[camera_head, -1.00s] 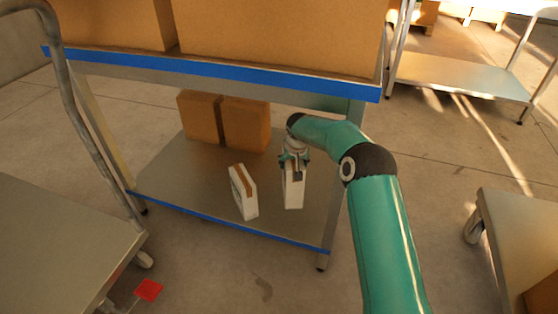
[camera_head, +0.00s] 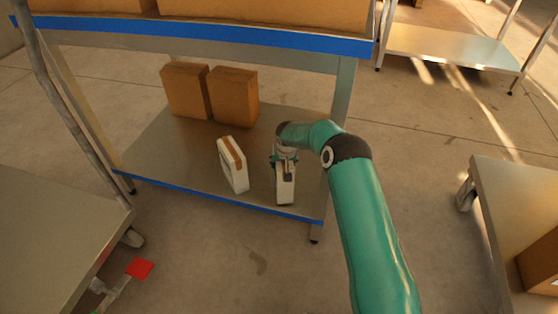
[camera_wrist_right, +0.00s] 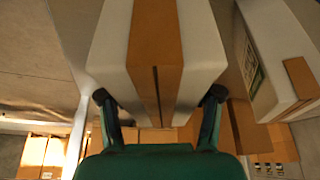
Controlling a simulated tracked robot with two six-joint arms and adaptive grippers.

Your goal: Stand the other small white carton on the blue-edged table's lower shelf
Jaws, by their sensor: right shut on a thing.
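My right gripper (camera_head: 284,166) is shut on a small white carton (camera_head: 285,192) with a brown stripe, over the front right part of the blue-edged table's lower shelf (camera_head: 190,178). In the right wrist view the gripper's fingers (camera_wrist_right: 159,96) press on both sides of the held carton (camera_wrist_right: 108,48). The carton looks upright, its base at or close to the shelf; I cannot tell whether it touches. The other small white carton (camera_head: 232,168) stands on the shelf just left of it, apart; it also shows in the right wrist view (camera_wrist_right: 276,62). My left gripper is not in view.
Two brown boxes (camera_head: 187,92) (camera_head: 234,97) stand at the back of the lower shelf. The table's front right leg (camera_head: 341,105) is close to my right arm. Large brown boxes (camera_head: 270,12) sit on the upper shelf. The shelf's left front part is clear.

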